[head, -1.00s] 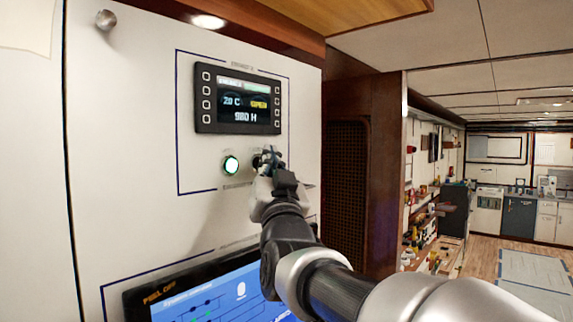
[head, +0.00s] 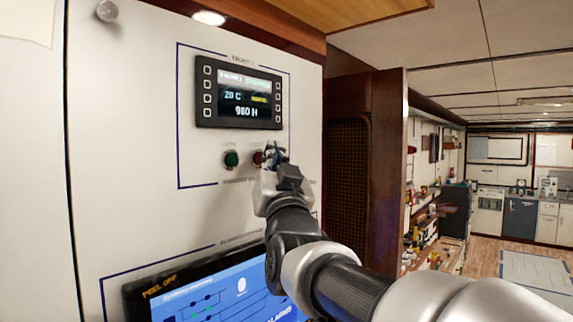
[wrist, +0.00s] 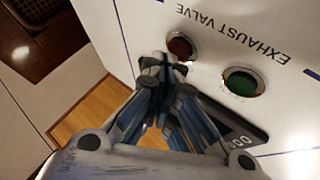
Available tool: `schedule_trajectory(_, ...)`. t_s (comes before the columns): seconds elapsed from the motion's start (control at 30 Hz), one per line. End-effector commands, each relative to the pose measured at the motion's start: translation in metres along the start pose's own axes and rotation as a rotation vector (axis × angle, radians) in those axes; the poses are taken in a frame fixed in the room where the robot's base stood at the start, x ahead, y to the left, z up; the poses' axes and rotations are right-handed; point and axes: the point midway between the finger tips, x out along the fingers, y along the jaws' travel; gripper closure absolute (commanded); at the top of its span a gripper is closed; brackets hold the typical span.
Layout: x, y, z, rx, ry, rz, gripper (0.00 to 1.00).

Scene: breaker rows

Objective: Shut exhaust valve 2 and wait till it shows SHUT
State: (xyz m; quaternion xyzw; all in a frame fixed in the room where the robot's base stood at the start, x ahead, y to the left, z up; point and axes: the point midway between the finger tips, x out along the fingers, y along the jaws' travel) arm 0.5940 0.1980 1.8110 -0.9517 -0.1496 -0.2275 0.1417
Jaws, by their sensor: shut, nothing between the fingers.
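The exhaust valve panel is on the white wall in the head view. Its black display (head: 240,97) reads 20 C and 980 H, with a small yellow word I cannot read surely. Below it are a green button (head: 231,159), now dark, and a red button (head: 258,158), partly behind my gripper (head: 274,152). In the wrist view the red button (wrist: 180,47) and green button (wrist: 243,83) sit beside the upside-down words EXHAUST VALVE. My gripper (wrist: 165,65) is shut and empty, its tips close to the red button; I cannot tell whether they touch.
A blue alarm screen (head: 220,300) is set in the wall below the panel. A brown wooden post with a dark grille (head: 347,180) stands right of the panel. Beyond it lies an open room with shelves and cabinets.

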Motion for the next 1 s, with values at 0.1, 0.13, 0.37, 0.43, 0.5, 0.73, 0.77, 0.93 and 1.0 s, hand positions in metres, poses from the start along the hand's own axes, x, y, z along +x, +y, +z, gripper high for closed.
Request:
schedule_trajectory(0.1,-0.003,0.003,-0.001,0.0,0.001,0.001,1.0)
schedule_trajectory(0.13,-0.003,0.003,-0.001,0.0,0.0,0.001,1.0)
schedule_trajectory(0.37,-0.003,0.003,-0.002,0.0,0.001,0.001,1.0)
schedule_trajectory(0.43,-0.005,0.004,-0.004,0.0,0.002,0.001,1.0)
schedule_trajectory(0.5,-0.01,0.008,-0.006,-0.001,0.004,0.001,1.0)
schedule_trajectory(0.73,-0.027,0.02,-0.017,-0.002,0.004,0.001,1.0)
schedule_trajectory(0.77,-0.029,0.021,-0.019,-0.001,0.004,0.001,1.0)
schedule_trajectory(0.93,-0.037,0.027,-0.025,-0.001,0.002,0.001,1.0)
schedule_trajectory(1.0,-0.038,0.028,-0.027,-0.001,0.001,0.001,1.0)
